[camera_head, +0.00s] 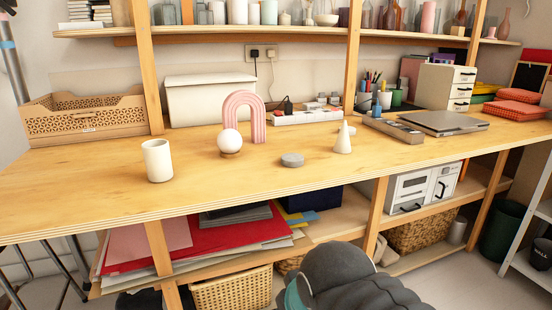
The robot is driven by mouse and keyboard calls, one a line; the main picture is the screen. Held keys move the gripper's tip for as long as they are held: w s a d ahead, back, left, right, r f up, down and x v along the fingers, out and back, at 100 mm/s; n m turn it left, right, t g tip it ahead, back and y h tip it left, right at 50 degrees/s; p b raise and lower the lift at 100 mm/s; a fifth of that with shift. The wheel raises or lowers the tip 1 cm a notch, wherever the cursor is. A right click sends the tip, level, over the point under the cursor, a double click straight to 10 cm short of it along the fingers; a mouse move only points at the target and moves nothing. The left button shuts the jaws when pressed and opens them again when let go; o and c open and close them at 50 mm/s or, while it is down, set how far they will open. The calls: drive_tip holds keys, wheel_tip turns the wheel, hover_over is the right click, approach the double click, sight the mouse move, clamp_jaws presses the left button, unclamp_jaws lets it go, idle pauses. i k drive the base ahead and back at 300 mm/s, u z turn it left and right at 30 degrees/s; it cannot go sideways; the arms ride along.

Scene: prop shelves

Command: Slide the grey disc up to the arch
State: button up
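The grey disc (292,160) lies flat on the wooden tabletop, right of and nearer the front than the pink arch. The pink ribbed arch (257,120) stands upright towards the back of the table. A bare stretch of wood lies between disc and arch; they do not touch. My gripper is not in view.
A white ball on a wooden base (230,142) stands in front of the arch's left leg. A white cone (343,138) stands right of the disc. A white cup (157,160) is at left. The tabletop in front of the disc is clear.

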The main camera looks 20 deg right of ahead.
sight(292, 160)
drive_tip(key=z, duration=1.3)
drive_tip(key=k, duration=0.35)
drive_tip(key=u, duration=1.25)
